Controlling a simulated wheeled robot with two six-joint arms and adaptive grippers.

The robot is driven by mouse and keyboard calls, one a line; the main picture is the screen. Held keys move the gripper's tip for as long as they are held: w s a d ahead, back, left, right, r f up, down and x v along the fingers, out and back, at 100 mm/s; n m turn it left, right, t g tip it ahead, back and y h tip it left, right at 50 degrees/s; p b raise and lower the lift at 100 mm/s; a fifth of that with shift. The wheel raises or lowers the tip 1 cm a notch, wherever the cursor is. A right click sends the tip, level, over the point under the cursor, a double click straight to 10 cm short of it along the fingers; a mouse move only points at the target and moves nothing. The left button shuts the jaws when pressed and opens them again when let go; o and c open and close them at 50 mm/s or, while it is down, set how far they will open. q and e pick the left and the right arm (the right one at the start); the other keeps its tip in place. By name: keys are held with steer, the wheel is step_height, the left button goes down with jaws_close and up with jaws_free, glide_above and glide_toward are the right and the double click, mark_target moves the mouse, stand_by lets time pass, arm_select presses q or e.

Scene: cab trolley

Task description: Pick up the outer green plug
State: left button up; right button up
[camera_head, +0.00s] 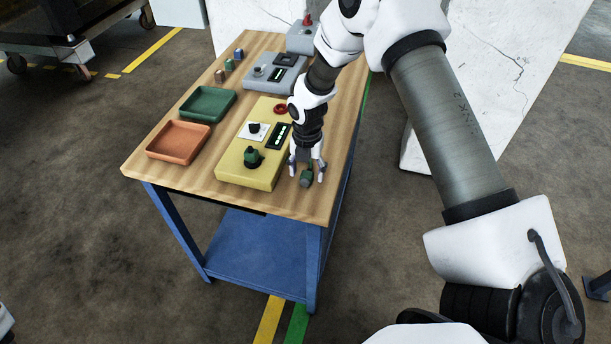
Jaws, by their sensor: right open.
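A green plug with a dark grey end (307,179) is on the wooden table near its front right edge, right of the yellow box (235,171). My right gripper (307,168) points down over this plug, its fingers open on either side of it. I cannot tell whether the fingers touch it. Another dark green plug or knob (252,158) stands on the front of the yellow box. My left gripper is not in view.
A green tray (207,118) and an orange tray (151,153) are at the table's left. Several small cylinders (229,65) stand behind them. A grey box (258,85) is behind the yellow box. The wooden table (140,165) has little free room at the right.

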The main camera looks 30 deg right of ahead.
mark_target(307, 172)
steer(key=shift+s+d, duration=0.1)
steer(key=shift+d, duration=0.05)
steer(key=c, duration=0.3)
jaws_close()
steer(key=shift+a, duration=0.2)
steer(key=shift+d+r, duration=0.1)
steer(key=shift+r+b, duration=0.35)
steer(key=shift+r, duration=0.15)
step_height(307, 172, up, 2)
steer(key=shift+b, duration=0.4)
steer(key=s+r+b, duration=0.2)
steer(key=s+b, duration=0.3)
steer(key=s, duration=1.1)
steer(key=shift+a, duration=0.2)
